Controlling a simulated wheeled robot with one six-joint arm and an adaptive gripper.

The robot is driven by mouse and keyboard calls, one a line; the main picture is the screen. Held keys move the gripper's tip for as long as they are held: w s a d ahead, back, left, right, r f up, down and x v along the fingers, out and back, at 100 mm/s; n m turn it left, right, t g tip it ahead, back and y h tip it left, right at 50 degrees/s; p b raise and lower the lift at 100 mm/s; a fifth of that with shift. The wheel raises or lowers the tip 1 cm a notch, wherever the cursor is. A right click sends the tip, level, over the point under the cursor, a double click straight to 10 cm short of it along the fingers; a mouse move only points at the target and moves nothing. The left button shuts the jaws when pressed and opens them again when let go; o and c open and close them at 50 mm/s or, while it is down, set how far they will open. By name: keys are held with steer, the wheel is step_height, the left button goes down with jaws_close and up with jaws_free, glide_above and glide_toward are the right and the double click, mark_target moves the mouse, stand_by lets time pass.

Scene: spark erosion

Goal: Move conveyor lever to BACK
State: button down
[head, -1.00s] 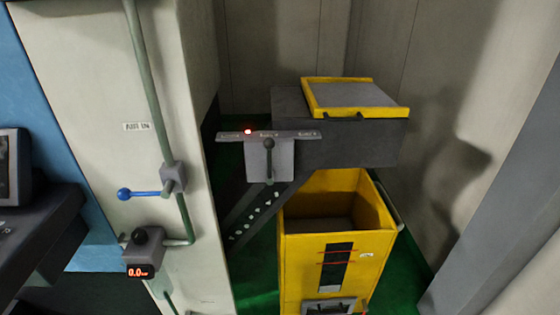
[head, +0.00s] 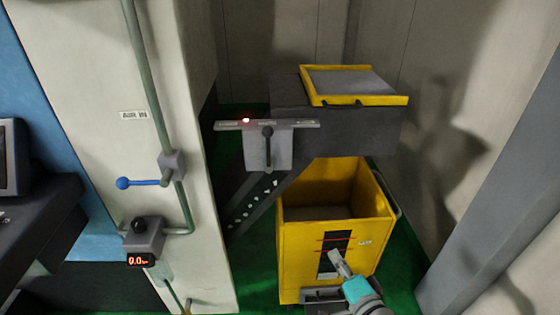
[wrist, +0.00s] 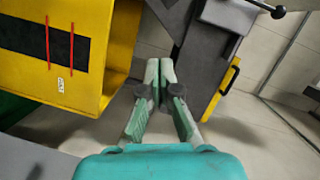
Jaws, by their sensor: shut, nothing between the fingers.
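The conveyor lever (head: 267,148) is a dark rod with a round black knob, on a grey plate (head: 283,150) below a labelled bar (head: 300,124). In the head view it stands about upright at the plate's middle. The bar's labels are too small to read, and a red lamp glows near its left end. In the wrist view the lever's knob (wrist: 278,12) shows at the upper right. My gripper (head: 333,256) is in front of the yellow bin, below and right of the lever and apart from it. In the wrist view its fingertips (wrist: 160,70) are together and empty.
The yellow bin (head: 292,250) stands under the dark conveyor (head: 340,130) with its yellow-framed top. A pale cabinet with a pipe and blue-handled valve (head: 140,183) is on the left. A grey post (head: 500,190) is on the right.

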mark_target(268, 147)
steer(key=w+a+r+g+y, duration=0.1)
steer(key=w+a+r+y, duration=0.15)
steer(key=w+r, duration=0.5)
steer(key=w+a+r+y, duration=0.1)
steer(key=w+r+y, duration=0.25)
steer(key=r, duration=0.75)
steer(key=shift+s+a+x, duration=0.25)
steer(key=shift+a+x, duration=0.05)
steer(key=shift+x, duration=1.95)
steer(key=shift+s+a+x, duration=0.2)
steer(key=shift+a+x, duration=0.15)
steer(key=shift+x, duration=1.85)
steer(key=shift+s+a+x, duration=0.25)
steer(key=shift+a+x, duration=0.05)
steer(key=shift+x, duration=1.95)
steer(key=shift+a+n, duration=0.1)
steer(key=shift+n, duration=0.2)
steer(key=shift+a+g, duration=0.15)
steer(key=shift+g, duration=0.15)
